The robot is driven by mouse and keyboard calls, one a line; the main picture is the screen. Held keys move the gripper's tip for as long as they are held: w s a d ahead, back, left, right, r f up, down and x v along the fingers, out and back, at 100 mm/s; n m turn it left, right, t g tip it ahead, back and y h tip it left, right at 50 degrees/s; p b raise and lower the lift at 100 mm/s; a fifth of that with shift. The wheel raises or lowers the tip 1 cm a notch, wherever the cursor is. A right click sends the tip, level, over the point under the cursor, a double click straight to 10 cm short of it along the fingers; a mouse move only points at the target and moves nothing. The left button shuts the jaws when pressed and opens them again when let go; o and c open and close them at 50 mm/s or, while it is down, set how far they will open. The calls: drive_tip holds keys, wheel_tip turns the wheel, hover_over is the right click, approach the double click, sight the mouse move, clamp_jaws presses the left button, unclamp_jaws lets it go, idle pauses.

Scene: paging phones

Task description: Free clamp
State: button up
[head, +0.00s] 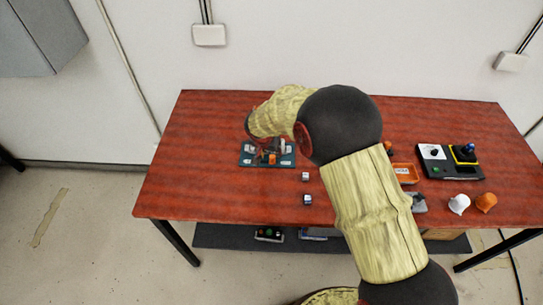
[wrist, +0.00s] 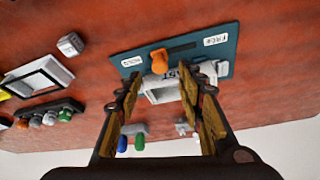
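The clamp fixture is a teal plate (wrist: 227,58), seen beyond my fingers in the wrist view and at the left of the table in the head view (head: 246,160). It carries a dark slot, an orange knob (wrist: 159,62) and a pale block with a frame-like opening (wrist: 160,95). A white label (wrist: 215,40) at its right seems to read FREE; the left label (wrist: 132,62) is too small to read surely. My gripper (wrist: 168,82) is open, its fingers spread either side of the block and below the knob. I cannot tell whether they touch anything. In the head view my arm partly covers the fixture.
Two small cubes (head: 306,176) (head: 308,200) lie right of the fixture on the red table (head: 200,130). Further right are an orange tray (head: 405,172), a black control panel (head: 450,172), and a white cup (head: 459,204) and orange cup (head: 486,202). The table's left end is clear.

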sight(272, 157)
drive_tip(key=shift+x, duration=2.3)
clamp_jaws()
